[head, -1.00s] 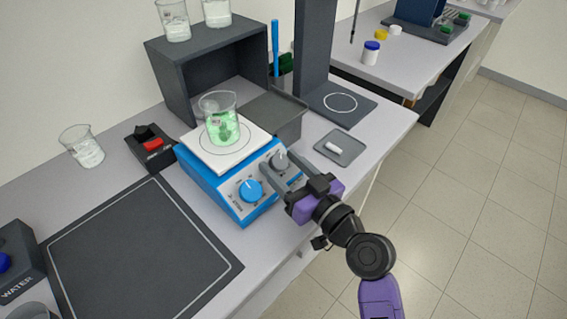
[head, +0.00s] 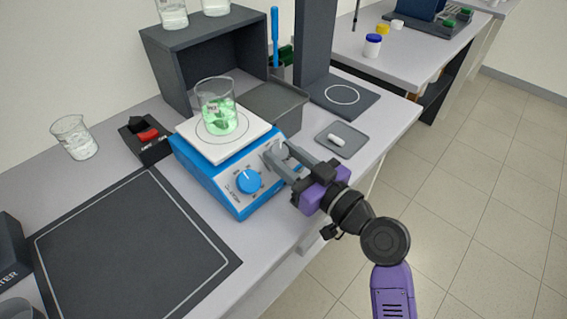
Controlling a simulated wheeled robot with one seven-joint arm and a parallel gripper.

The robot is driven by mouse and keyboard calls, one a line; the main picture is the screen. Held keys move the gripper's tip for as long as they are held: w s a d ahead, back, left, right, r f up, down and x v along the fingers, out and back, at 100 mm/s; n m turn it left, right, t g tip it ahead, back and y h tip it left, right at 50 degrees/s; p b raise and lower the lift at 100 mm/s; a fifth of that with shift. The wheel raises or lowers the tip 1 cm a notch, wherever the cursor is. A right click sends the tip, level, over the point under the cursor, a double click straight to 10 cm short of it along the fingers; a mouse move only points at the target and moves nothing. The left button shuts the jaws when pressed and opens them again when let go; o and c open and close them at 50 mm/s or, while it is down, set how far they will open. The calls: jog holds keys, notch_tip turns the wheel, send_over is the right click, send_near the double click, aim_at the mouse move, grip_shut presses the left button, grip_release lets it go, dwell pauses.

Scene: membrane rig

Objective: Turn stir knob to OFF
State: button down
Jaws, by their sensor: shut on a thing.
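A blue hotplate stirrer (head: 212,188) with a white top plate stands on the bench. A beaker (head: 216,108) with green liquid stands on the plate. The front panel carries a blue knob (head: 248,181) on the left and a grey knob (head: 279,150) on the right, with small markings I cannot read. My gripper (head: 276,158) reaches in from the right and is shut on the grey knob. The fingers hide part of that knob, so its pointer is not clear. I cannot read which knob is labelled stir.
A red rocker switch box (head: 147,139) and a beaker (head: 74,138) stand left of the stirrer. A dark mat (head: 135,250) lies in front. A small tray (head: 343,144) with a white stir bar (head: 337,140) lies right, near the bench edge. A dark shelf (head: 200,55) stands behind.

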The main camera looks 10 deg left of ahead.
jog(key=shift+w+d+f+n+g+y+b, duration=0.1)
jog(key=shift+n+g+y+b, duration=0.55)
jog(key=shift+b, duration=1)
jog(key=shift+w+d+f+n+g+y+b, duration=0.15)
jog(key=shift+n+g+y+b, duration=0.15)
jog(key=shift+n+g+b, duration=0.8)
jog(key=shift+a+f+n+g+y+b, duration=0.1)
jog(key=shift+n+g+y+b, duration=0.3)
jog(key=shift+n+b, duration=1.25)
jog(key=n+g+b, duration=0.1)
jog(key=b, duration=0.2)
jog(key=n+g+b, duration=0.1)
jog(key=g+b, duration=0.1)
jog(key=b, duration=0.1)
jog(key=shift+w+r+n+y, duration=0.1)
jog(key=shift+r+n+y, duration=0.1)
jog(key=shift+n+y, duration=0.15)
jog(key=shift+r+n+g+b, duration=0.1)
jog(key=shift+n+g+b, duration=0.4)
jog(key=shift+n+g, duration=0.2)
jog(key=shift+r, duration=0.1)
jog(key=c, duration=0.9)
grip_release()
jog(key=shift+c, duration=0.2)
jog(key=shift+d, duration=0.15)
jog(key=v, duration=0.7)
jog(key=shift+d, duration=0.3)
